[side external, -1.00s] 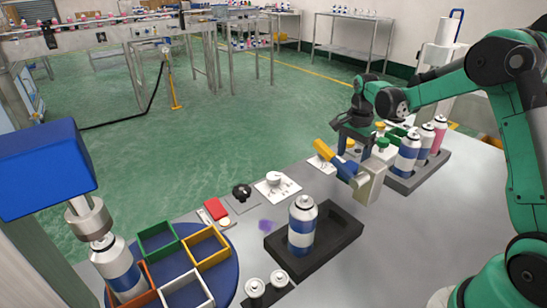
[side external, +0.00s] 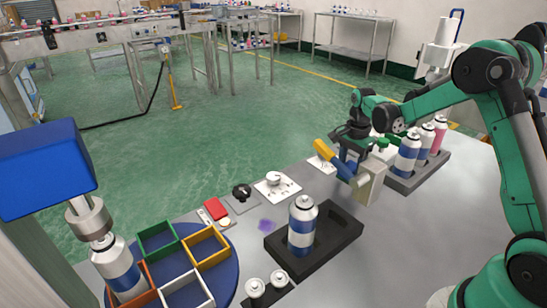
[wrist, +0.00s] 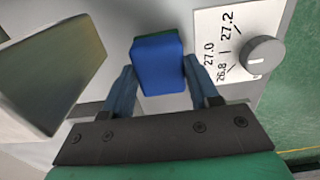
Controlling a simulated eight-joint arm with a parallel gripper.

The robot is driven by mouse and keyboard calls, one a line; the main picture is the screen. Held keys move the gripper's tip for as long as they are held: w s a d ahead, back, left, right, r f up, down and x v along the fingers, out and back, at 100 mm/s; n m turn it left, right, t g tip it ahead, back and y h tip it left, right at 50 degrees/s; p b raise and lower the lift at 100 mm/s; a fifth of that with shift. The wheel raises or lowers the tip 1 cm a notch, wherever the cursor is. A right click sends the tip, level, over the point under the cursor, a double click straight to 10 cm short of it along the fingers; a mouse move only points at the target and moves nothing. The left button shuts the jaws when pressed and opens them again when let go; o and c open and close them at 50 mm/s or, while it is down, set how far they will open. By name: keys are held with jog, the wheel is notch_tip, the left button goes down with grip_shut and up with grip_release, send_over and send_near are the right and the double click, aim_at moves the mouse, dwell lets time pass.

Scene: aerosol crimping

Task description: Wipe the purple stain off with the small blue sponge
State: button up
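The purple stain (side external: 266,225) is a small smudge on the grey table, left of the black tray. The small blue sponge (wrist: 158,68) has a green far edge and lies between my two fingers in the wrist view. My gripper (wrist: 160,82) points down with one finger on each side of it. The fingers look spread and very close to its sides; firm contact does not show.
A white dial card (wrist: 222,60) lies close right of the sponge in the wrist view. A black tray (side external: 345,228) holds an upright can (side external: 302,228). Another tray (side external: 425,170) holds several cans. A red block (side external: 216,209) and a black knob (side external: 241,192) are near the stain.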

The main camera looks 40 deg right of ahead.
aim_at(351, 166)
jog(key=shift+r, duration=0.1)
jog(key=shift+r, duration=2.4)
